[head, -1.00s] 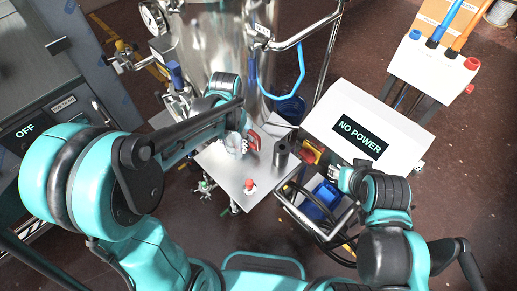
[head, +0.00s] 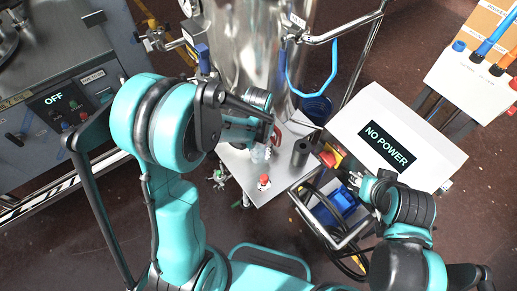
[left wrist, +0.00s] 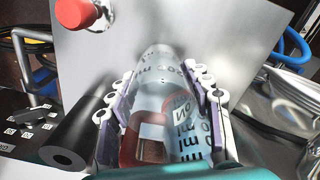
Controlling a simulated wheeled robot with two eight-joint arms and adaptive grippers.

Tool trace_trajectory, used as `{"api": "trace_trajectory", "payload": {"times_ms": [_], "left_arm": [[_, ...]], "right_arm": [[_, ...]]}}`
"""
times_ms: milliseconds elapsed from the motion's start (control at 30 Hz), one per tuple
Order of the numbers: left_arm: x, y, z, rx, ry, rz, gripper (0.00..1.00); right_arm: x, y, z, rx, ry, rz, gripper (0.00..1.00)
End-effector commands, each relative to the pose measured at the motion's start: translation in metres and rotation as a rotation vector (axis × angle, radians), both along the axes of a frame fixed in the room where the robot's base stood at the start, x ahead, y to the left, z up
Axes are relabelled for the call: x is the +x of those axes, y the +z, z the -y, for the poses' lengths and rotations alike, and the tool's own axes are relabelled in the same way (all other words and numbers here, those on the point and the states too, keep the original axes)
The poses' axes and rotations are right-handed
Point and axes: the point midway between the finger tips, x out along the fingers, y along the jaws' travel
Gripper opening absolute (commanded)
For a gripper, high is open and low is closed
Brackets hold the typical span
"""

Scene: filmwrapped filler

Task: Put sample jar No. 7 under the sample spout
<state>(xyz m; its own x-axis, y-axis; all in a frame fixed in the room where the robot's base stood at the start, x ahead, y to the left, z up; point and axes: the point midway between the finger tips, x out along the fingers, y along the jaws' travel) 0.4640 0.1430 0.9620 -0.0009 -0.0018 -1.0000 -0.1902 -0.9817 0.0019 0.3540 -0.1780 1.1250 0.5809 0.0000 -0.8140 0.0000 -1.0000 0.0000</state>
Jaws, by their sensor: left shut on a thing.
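A clear jar (left wrist: 160,105) with dark print and a pale label stands between the fingers of my left gripper (left wrist: 163,112) in the left wrist view. The label's number cannot be read. The gripper is shut on the jar, over the steel plate (head: 236,165). In the head view the jar (head: 258,154) shows partly under my left gripper (head: 266,146). My right gripper (head: 358,181) is near the white box at the right; its finger opening is too small to judge. I cannot pick out the sample spout.
A dark cylinder (head: 300,153) and a red-topped button (head: 264,181) stand on the plate. A shiny steel vessel (head: 255,50) with valves rises behind it. A white "NO POWER" box (head: 398,135) and a cable bin (head: 318,217) are at the right.

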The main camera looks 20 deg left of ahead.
Motion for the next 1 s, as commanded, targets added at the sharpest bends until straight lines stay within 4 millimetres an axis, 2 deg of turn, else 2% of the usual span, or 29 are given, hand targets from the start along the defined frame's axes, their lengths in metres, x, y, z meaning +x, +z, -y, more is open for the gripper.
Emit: {"api": "trace_trajectory", "payload": {"times_ms": [200, 233, 300, 700, 833, 1000], "left_arm": [[0.0, -0.004, 0.0, 0.0, 0.0, 0.0, 0.21], [0.0, -0.004, 0.0, 0.0, 0.0, 0.0, 0.55], [0.0, -0.003, 0.0, 0.0, 0.0, 0.0, 0.71], [0.0, 0.003, 0.0, 0.0, 0.0, 0.0, 0.71], [0.0, 0.024, 0.0, 0.0, 0.0, 0.0, 0.71], [-0.001, 0.064, 0.0, 0.0, 0.0, 0.0, 0.71]], "right_arm": [[0.0, -0.005, 0.0, 0.0, 0.0, 0.0, 0.4], [0.0, -0.004, 0.0, 0.0, 0.0, 0.0, 0.4], [0.0, -0.003, 0.0, 0.0, 0.0, 0.0, 0.4], [0.0, 0.003, 0.0, 0.0, 0.0, 0.0, 0.4], [0.0, 0.008, 0.0, 0.0, 0.0, 0.0, 0.4], [0.0, 0.018, 0.0, 0.0, 0.0, 0.0, 0.4]]}}
